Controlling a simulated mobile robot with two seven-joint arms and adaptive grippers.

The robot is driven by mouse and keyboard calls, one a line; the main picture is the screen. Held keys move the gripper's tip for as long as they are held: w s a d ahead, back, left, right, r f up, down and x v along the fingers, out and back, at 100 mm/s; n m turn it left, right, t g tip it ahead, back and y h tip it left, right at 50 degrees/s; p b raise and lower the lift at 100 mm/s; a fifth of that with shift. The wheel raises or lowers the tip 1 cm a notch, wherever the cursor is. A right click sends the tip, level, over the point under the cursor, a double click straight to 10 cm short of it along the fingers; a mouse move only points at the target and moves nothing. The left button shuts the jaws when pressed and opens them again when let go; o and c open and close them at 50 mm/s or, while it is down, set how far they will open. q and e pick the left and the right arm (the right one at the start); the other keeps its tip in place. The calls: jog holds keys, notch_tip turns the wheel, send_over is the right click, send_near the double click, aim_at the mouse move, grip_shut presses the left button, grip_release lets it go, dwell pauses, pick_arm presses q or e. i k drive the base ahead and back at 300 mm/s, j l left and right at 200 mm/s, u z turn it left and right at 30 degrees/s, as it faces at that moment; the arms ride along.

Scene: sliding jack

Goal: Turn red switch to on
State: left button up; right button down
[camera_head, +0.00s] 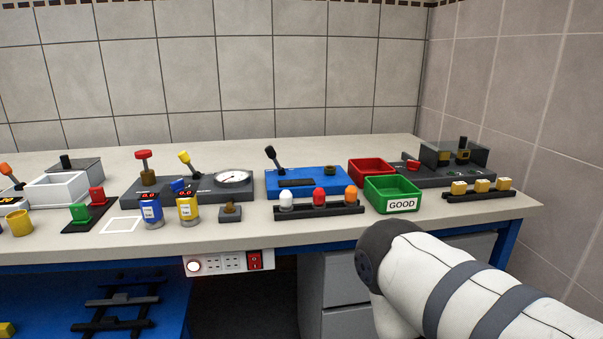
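A red rocker switch (255,260) sits at the right end of a white power strip (222,263) fixed to the table's front edge, left of centre. The strip also carries a round white knob or light (194,267) and sockets. The switch is too small to tell whether it is on or off. Other red-topped controls stand on the table: a red-topped lever (143,156) and a red upright piece (97,196) on a dark base. A white arm of mine reaches in from the lower right, but no gripper fingers show. My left gripper is not in view.
The table top (330,226) holds a blue panel with a lever (306,182), a green "GOOD" bin (392,194), a red bin (371,170) and blue and yellow cans. Grey drawers (350,288) stand below. The space just in front of the power strip looks clear.

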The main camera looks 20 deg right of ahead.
aim_at(412, 165)
jog(key=z, duration=1.55)
jog(key=i+l+u, duration=0.15)
jog(key=l, duration=0.25)
